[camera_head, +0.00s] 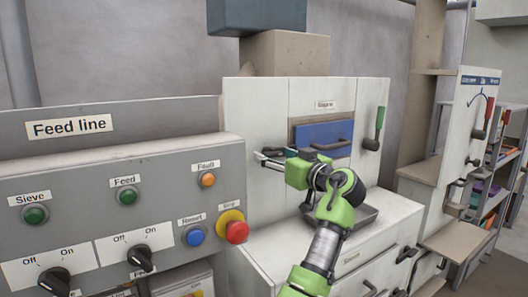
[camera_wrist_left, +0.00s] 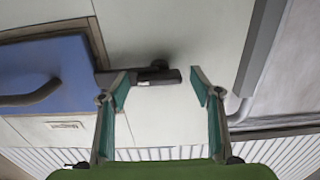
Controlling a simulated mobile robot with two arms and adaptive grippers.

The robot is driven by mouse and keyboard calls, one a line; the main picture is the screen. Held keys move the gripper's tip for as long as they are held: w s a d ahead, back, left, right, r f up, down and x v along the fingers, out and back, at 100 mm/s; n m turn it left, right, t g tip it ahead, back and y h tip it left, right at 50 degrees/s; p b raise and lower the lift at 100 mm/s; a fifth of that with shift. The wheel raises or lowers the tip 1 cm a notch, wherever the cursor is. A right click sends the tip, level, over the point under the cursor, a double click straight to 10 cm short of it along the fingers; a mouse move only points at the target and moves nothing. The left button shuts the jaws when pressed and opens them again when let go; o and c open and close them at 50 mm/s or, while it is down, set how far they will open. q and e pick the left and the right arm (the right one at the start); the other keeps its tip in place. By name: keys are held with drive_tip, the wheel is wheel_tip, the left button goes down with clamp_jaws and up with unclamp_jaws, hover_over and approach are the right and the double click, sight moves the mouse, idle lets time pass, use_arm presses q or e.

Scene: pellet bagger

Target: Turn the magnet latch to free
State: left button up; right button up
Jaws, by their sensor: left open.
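The magnet housing is a pale cabinet front with a blue drawer (camera_head: 323,136) that has a dark handle; the drawer also shows in the left wrist view (camera_wrist_left: 45,75). A dark latch bar (camera_wrist_left: 145,76) sits beside the drawer on the pale panel, roughly crosswise in the left wrist view, with its round pivot behind it. In the head view my gripper and wrist largely hide the latch. My left gripper (camera_head: 268,157) is open in front of the panel at the drawer's left. In the wrist view its fingers (camera_wrist_left: 159,77) stand either side of the latch's end; contact cannot be told.
A green-handled lever (camera_head: 378,127) is right of the drawer. A grey tray (camera_head: 362,216) lies below my wrist. The Feed line panel (camera_head: 110,165) with its red stop button (camera_head: 237,232) stands close at left. Shelves (camera_head: 505,165) stand at far right.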

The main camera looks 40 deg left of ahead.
use_arm(q)
drive_tip(key=shift+w, duration=0.1)
drive_tip(key=shift+r, duration=0.1)
drive_tip(key=shift+d, duration=0.1)
drive_tip(key=shift+c, duration=1.1)
drive_tip(key=c, duration=0.9)
